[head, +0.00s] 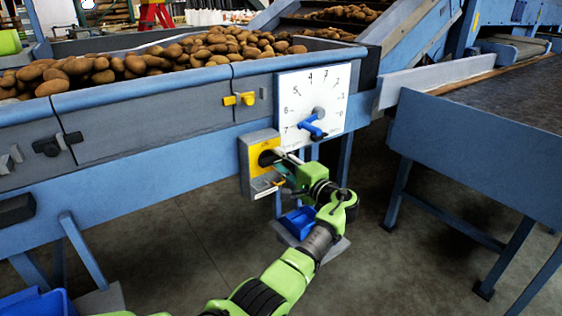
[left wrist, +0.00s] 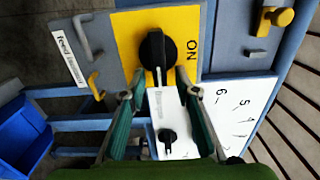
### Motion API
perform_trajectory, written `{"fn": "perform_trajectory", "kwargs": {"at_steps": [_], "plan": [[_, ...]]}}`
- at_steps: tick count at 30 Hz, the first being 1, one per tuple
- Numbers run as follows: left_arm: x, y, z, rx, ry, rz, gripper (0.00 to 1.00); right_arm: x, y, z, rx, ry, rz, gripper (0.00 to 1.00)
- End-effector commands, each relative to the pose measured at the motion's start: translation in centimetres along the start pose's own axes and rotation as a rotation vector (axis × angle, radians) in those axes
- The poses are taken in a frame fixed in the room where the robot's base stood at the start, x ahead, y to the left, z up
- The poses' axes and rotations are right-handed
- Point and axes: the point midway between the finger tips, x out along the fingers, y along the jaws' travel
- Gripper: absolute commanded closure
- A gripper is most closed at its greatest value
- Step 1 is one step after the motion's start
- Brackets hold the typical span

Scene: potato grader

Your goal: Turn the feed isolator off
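The feed isolator is a grey box (head: 246,170) with a yellow plate on the blue grader frame. Its black rotary knob (left wrist: 157,52) stands on the yellow plate (left wrist: 190,28) in the left wrist view, with "ON" printed to the right of it. A white label (left wrist: 68,58) on the box is partly readable. My left gripper (left wrist: 160,76) is open, with one fingertip on each side of the knob's lower part. I cannot tell whether they touch it. In the head view my left gripper (head: 279,160) is at the box and partly hides it. My right gripper is not in view.
A white numbered dial (head: 330,85) with a blue pointer (head: 312,127) sits just right of the box. A yellow latch (head: 240,99) is above it. A blue bin (head: 300,221) stands below. Potatoes (head: 200,48) fill the hopper. A separate blue conveyor (head: 475,135) stands to the right.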

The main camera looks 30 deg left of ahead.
Motion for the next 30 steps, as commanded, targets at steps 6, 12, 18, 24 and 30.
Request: {"fn": "perform_trajectory", "kwargs": {"at_steps": [6,12,18,24,30], "plan": [[-2.7,0.1,-0.1,0.000,0.003,0.001,0.71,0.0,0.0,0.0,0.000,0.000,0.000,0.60],[-7.2,0.1,-0.1,0.000,0.004,0.002,0.71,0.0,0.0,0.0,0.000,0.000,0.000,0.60],[-10.5,0.1,-0.1,0.001,0.002,0.001,0.71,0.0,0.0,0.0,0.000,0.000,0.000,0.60],[-11.9,0.0,0.0,0.000,0.001,-0.001,0.71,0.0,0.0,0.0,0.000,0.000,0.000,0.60],[-11.9,0.0,0.0,0.001,0.000,-0.001,0.71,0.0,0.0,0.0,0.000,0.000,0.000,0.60]]}}
